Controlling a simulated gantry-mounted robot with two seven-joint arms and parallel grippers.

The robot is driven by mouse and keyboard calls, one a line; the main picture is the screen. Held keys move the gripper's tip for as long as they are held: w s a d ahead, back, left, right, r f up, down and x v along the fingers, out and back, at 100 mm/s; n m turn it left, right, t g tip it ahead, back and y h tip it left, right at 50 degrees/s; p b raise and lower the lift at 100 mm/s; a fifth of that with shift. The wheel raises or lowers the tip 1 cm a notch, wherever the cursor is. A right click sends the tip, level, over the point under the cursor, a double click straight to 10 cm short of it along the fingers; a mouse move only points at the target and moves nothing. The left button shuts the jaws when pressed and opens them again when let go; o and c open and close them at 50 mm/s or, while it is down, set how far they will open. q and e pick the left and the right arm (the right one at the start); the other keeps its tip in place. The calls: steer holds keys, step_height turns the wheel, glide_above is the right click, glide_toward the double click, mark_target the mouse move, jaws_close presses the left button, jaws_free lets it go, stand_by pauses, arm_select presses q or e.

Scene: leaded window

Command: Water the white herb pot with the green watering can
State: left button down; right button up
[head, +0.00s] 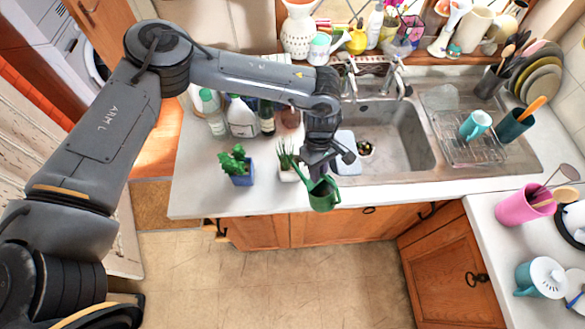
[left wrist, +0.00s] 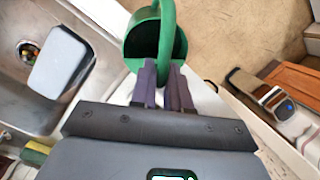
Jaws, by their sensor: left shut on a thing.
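The green watering can (head: 323,197) hangs from my left gripper (head: 318,168) near the front edge of the counter. Its spout points up and left in the head view, towards the white herb pot (head: 289,174). The can also shows in the left wrist view (left wrist: 133,42), where my left gripper (left wrist: 164,72) is shut on its handle. The white pot stands on the counter just left of the gripper, with narrow green leaves, and the can and gripper partly cover it. I cannot tell whether the spout is above the pot. My right gripper is in neither view.
A blue pot with a leafy herb (head: 241,178) stands left of the white pot. Bottles (head: 242,118) stand behind. Bare counter (head: 200,195) is at the left.

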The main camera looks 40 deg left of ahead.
arm_select(q)
steer(key=shift+r, duration=0.2)
steer(key=shift+w+a+r+h, duration=0.1)
steer(key=shift+a+r+h, duration=0.35)
steer(key=shift+r+h, duration=0.2)
steer(key=shift+r, duration=0.1)
stand_by(1.2)
stand_by(0.5)
steer(key=shift+d+f+y, duration=0.3)
steer(key=shift+f+y, duration=0.1)
steer(key=shift+f, duration=0.15)
steer(key=shift+d+f+y, duration=0.3)
steer(key=shift+f+y, duration=0.05)
steer(key=shift+f, duration=0.2)
